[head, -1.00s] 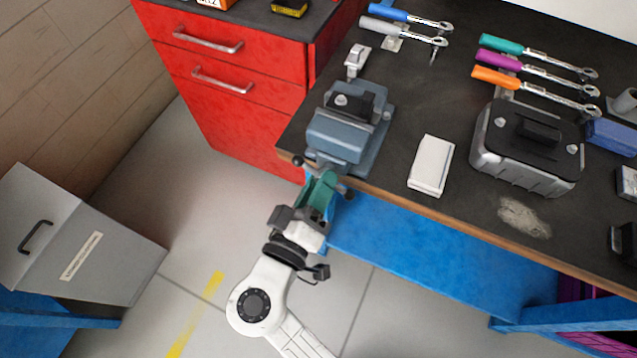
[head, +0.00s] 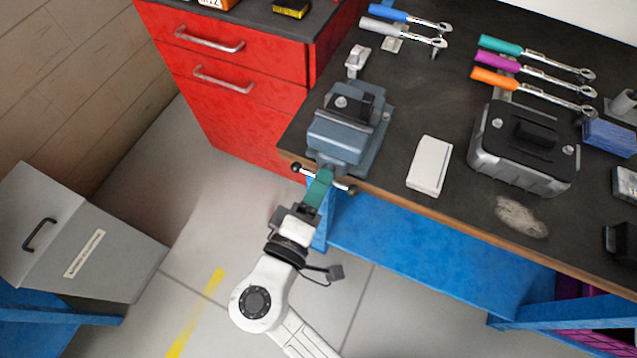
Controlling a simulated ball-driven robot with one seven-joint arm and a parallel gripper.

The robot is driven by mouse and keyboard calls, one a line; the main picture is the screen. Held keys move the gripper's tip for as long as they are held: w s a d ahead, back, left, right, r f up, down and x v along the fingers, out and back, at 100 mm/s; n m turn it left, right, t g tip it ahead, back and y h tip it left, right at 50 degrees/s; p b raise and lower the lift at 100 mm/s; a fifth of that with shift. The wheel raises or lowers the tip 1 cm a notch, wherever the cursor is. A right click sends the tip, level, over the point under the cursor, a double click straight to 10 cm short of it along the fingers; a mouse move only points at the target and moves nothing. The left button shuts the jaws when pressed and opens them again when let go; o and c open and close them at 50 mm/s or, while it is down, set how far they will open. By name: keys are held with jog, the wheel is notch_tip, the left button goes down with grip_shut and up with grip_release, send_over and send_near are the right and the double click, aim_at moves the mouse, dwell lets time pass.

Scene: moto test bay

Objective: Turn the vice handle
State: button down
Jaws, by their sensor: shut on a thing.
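The blue-grey vice (head: 343,135) is mounted at the left front corner of the dark workbench. Its handle is a thin metal bar with dark ball ends; the left part of the handle (head: 303,169) and its right end show at the bench's front edge. My gripper (head: 320,183) reaches up from below, with green fingers in front of the vice. It is shut on the handle near the bar's middle, and the fingers hide that part of the bar. The bar lies nearly level, tilted slightly down to the right.
On the workbench (head: 465,215) lie a white box (head: 430,165), a grey battery-like case (head: 524,147) and several coloured ratchets. A red drawer cabinet (head: 228,85) stands behind to the left. A grey bin (head: 80,235) is at far left. Floor between is clear.

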jog(key=c, duration=0.8)
grip_release()
jog(key=shift+c, duration=0.2)
jog(key=b+v, duration=0.2)
jog(key=v, duration=0.8)
jog(key=shift+s, duration=0.3)
